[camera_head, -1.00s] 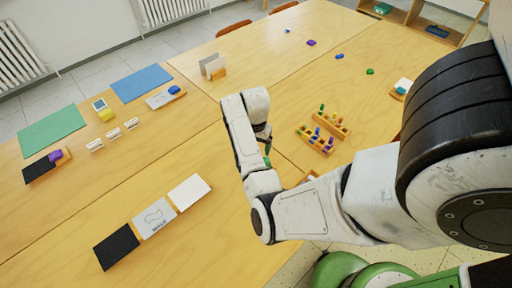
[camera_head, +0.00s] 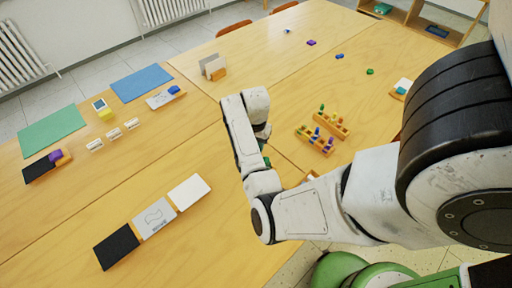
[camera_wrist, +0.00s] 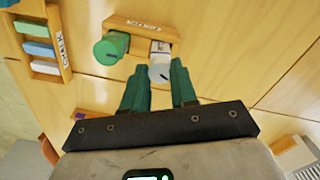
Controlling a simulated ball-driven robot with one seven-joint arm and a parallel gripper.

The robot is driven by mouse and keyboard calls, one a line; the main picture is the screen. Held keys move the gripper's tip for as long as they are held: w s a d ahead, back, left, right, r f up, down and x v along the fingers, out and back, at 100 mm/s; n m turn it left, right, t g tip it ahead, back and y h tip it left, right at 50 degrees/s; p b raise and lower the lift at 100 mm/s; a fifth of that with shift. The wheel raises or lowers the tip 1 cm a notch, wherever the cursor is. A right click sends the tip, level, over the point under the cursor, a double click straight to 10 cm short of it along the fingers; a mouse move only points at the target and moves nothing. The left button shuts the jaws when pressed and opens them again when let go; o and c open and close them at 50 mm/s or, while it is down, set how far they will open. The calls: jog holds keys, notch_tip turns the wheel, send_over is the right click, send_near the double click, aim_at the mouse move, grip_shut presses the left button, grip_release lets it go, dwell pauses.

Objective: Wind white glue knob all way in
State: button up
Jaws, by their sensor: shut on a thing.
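In the wrist view, the white glue knob (camera_wrist: 160,73) sits between the tips of my gripper's dark green fingers (camera_wrist: 161,67). My gripper is shut on it. A thin dark mark shows on the knob's face. Above it is the white glue tube with a blue-grey band (camera_wrist: 160,48), set in a labelled wooden holder (camera_wrist: 140,27). To its left, a green glue stick (camera_wrist: 110,47) stands at the same holder, clear of my fingers. In the head view my wrist hides the knob and the holder.
A wooden chalk tray (camera_wrist: 61,45) with green, blue and white sticks is left of the holder. In the head view, racks of coloured pegs (camera_head: 315,140) stand right of my wrist, and black, grey and white panels (camera_head: 155,219) lie to the lower left. Bare tabletop lies between.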

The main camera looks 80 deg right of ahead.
jog(key=n, duration=0.3)
jog(key=shift+s, duration=0.1)
jog(key=n, duration=0.4)
jog(key=o, duration=1.5)
jog(key=shift+r, duration=0.15)
jog(key=shift+r, duration=2.9)
